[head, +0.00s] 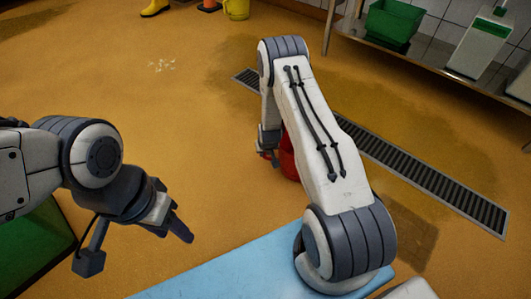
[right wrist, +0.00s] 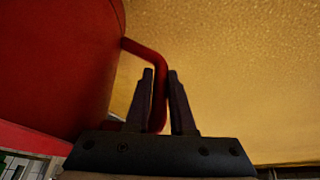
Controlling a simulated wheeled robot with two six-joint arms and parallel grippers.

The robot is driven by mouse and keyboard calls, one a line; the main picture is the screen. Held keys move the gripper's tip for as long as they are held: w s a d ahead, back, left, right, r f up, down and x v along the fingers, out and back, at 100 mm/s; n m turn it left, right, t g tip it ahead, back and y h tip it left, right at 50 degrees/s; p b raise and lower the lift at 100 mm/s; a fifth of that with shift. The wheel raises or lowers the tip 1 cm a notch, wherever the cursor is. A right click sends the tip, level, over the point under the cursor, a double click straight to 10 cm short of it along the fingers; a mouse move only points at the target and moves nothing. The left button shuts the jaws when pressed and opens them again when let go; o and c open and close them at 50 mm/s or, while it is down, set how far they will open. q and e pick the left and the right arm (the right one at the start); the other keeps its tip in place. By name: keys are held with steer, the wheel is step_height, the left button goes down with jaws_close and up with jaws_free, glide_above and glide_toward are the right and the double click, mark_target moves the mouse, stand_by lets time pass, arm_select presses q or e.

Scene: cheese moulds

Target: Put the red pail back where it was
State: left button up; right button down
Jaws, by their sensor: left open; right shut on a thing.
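The red pail (head: 287,160) shows in the head view as a small patch behind my right arm, which hides most of it. In the right wrist view the pail (right wrist: 55,65) fills the left side, with its red handle (right wrist: 158,65) standing out to the right. My right gripper (right wrist: 160,75) is shut on that handle, with one finger on each side. In the head view the right gripper's fingers are mostly hidden by the arm. My left gripper (head: 178,228) is open and empty at the left, well apart from the pail. I cannot tell whether the pail touches the floor.
A floor drain grate (head: 420,178) runs diagonally behind my right arm. A metal shelf (head: 420,72) with a green tub (head: 393,22) stands at the upper right. A yellow boot (head: 155,8) and yellow bucket (head: 236,9) are at the top. The ochre floor between is largely clear.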

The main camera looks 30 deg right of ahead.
steer(key=c, duration=0.8)
jaws_free()
steer(key=shift+f, duration=0.1)
steer(key=shift+o, duration=0.2)
steer(key=p+v, duration=0.7)
steer(key=v, duration=0.4)
steer(key=s+a+r+n+g+y, duration=0.1)
steer(key=s+a+r+n, duration=0.25)
steer(key=a+r, duration=0.7)
steer(key=s+a+r+n+g+y, duration=0.15)
steer(key=s+a+r, duration=0.35)
steer(key=a+r, duration=0.55)
steer(key=s+r+n, duration=0.1)
steer(key=s+r, duration=0.3)
steer(key=s, duration=0.3)
steer(key=s+a+r+n+g, duration=0.1)
steer(key=s+r+n, duration=0.1)
steer(key=s+r, duration=0.2)
steer(key=s+r+n, duration=0.1)
steer(key=s+r, duration=0.2)
steer(key=s, duration=0.6)
steer(key=shift+s+a+r+n+g, duration=0.35)
steer(key=shift+s+a+r+n, duration=0.05)
